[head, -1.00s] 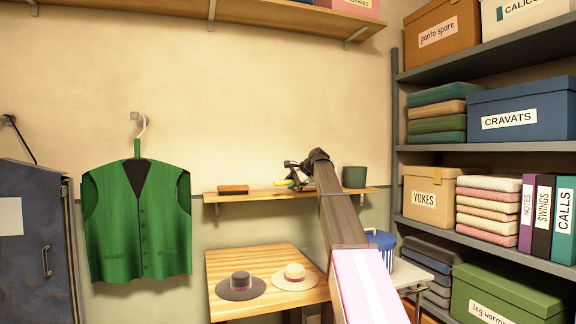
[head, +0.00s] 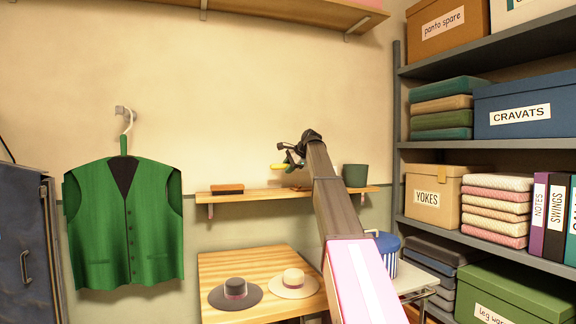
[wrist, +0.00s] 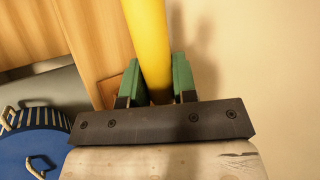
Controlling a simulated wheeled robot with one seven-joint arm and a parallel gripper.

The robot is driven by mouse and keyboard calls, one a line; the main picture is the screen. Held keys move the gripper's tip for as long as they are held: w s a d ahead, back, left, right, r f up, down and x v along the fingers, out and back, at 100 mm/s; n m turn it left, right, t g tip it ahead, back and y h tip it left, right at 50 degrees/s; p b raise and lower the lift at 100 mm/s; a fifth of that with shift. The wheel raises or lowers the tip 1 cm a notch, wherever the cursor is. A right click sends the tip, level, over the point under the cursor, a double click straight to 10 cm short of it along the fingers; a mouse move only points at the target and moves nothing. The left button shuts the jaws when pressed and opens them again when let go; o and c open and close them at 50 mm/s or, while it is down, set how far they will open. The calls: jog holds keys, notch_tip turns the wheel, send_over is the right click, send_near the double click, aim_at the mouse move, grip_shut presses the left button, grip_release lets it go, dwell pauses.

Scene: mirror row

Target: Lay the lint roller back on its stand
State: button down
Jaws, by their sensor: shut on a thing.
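The lint roller shows as a yellow handle (wrist: 148,45); its yellow end also shows in the head view (head: 279,167). My gripper (wrist: 157,85) is shut on this handle, with a green finger pad on each side. In the head view my gripper (head: 290,160) holds it above the wall shelf (head: 250,197), apart from the board. The roller's other end is hidden. A small flat brown piece (head: 299,188) lies on the shelf beneath, partly behind my arm; it also shows in the wrist view (wrist: 112,90). I cannot tell whether it is the stand.
A brush (head: 227,189) lies on the shelf's left part and a dark green pot (head: 355,175) stands at its right. Below are a wooden table (head: 225,262) with two hats and a blue striped bin (head: 386,250). A green vest (head: 125,220) hangs left. Shelving stands right.

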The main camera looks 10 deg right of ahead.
aim_at(288, 191)
jog(key=shift+f, duration=3.55)
jog(key=c, duration=0.8)
grip_release()
jog(key=shift+s+f, duration=0.1)
jog(key=shift+c, duration=0.3)
jog(key=shift+o, duration=0.9)
jog(key=shift+s+d+r, duration=0.25)
jog(key=shift+r, duration=0.05)
jog(key=v, duration=0.8)
jog(key=shift+r, duration=0.15)
